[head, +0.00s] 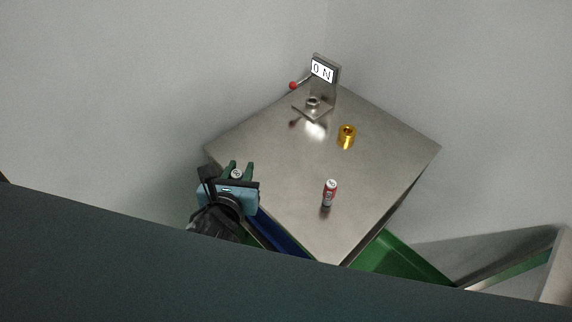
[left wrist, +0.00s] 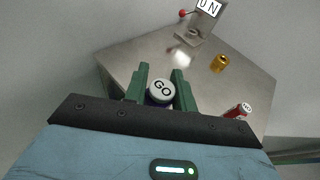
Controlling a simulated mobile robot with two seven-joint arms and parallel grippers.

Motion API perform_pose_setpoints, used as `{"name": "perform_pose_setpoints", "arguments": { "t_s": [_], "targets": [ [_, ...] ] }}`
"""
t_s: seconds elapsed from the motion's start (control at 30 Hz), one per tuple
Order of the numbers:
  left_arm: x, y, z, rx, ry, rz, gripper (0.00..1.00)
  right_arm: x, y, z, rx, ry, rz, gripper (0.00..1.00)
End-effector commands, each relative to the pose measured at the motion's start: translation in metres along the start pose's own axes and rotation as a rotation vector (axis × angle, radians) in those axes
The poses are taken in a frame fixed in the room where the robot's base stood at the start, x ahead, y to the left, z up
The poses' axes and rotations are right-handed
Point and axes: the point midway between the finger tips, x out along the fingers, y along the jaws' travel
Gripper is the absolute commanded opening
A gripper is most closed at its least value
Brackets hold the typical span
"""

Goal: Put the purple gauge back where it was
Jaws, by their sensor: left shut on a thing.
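My left gripper (head: 238,172) is at the left front edge of the metal table (head: 270,140). It is shut on a gauge whose white top reads GO (left wrist: 161,87). A dark blue-purple side shows just below that top; the rest is hidden by the fingers and the gripper body. In the head view the gauge's pale top (head: 237,174) shows between the green fingers. I cannot tell its height above the table. My right gripper is not in view.
A gold ring (head: 346,137) sits mid-table. A stand with a "0 N" display (head: 322,70) and red-knobbed lever is at the back. Blue (head: 280,237) and green (head: 400,262) bins lie below the front edges.

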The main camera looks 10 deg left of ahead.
Motion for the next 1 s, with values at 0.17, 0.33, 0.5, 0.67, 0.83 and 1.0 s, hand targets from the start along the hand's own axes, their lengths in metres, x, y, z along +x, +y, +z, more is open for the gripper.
{"name": "perform_pose_setpoints", "arguments": {
  "t_s": [0.17, 0.33, 0.5, 0.67, 0.83, 1.0],
  "targets": [
    [0.017, -0.028, -0.033, -0.007, 0.006, 0.034, 0.0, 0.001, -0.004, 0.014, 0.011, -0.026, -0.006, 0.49],
    [0.02, -0.036, -0.036, -0.004, -0.004, 0.04, 0.0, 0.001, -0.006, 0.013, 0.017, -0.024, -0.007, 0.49],
    [0.027, -0.038, -0.033, -0.004, -0.007, 0.041, 0.0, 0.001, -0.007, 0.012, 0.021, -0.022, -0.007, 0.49],
    [0.056, -0.047, -0.026, -0.005, -0.008, 0.043, 0.0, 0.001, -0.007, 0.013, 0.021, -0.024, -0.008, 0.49],
    [0.093, -0.06, -0.02, -0.006, -0.005, 0.042, 0.0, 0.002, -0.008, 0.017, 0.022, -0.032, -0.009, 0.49],
    [0.128, -0.072, -0.013, -0.006, -0.003, 0.041, 0.0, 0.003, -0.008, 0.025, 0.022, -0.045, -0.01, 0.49]
  ]
}}
